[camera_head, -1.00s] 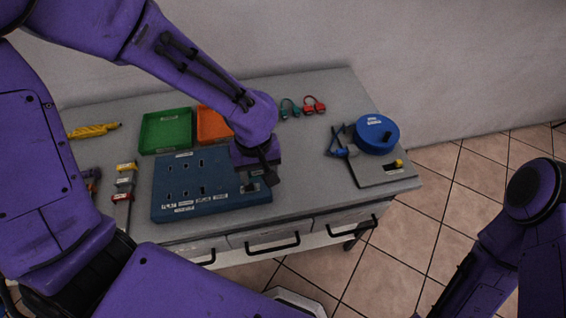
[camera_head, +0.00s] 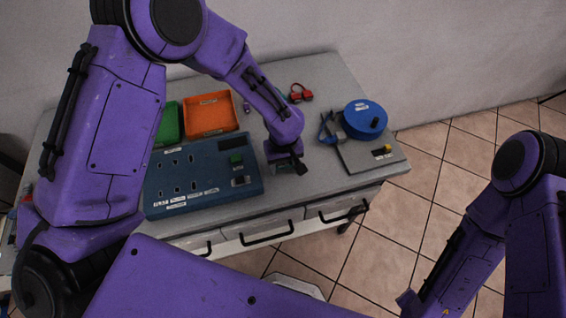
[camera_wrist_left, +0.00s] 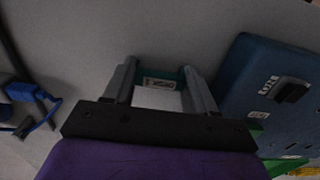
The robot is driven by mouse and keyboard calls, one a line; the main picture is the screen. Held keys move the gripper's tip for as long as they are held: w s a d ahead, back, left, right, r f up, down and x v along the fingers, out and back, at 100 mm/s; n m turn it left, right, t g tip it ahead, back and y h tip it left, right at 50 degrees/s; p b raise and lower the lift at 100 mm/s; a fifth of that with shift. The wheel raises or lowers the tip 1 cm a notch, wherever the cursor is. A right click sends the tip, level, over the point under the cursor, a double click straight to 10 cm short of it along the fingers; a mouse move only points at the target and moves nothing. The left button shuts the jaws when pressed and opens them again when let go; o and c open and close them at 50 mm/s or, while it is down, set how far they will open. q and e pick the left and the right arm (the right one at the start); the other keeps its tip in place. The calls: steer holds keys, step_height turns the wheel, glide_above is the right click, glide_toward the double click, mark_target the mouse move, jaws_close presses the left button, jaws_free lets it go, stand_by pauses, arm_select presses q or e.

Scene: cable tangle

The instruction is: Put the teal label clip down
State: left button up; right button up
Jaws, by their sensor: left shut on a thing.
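The teal label clip (camera_wrist_left: 181,74) shows in the left wrist view, with a small white label on it. It sits between the two fingers of my left gripper (camera_wrist_left: 160,82), which is shut on it. In the head view my left gripper (camera_head: 299,167) points down just right of the blue panel, over the grey table top. The clip is hidden there by the gripper. I cannot tell whether the clip touches the table. My right arm is at the right, over the floor; its gripper is not in view.
The blue panel (camera_head: 205,174) lies left of the gripper. Orange (camera_head: 212,113) and green (camera_head: 168,124) trays are behind it. A blue round reel (camera_head: 364,115) and a grey plate (camera_head: 362,156) lie right. A red shackle-like piece (camera_head: 300,92) lies at the back. Bare table surrounds the gripper.

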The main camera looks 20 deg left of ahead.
mark_target(284, 165)
arm_select(q)
steer(key=shift+f, duration=0.15)
steer(key=o, duration=1.1)
steer(key=shift+c, duration=0.2)
step_height(284, 165, up, 12)
steer(key=shift+r, duration=0.2)
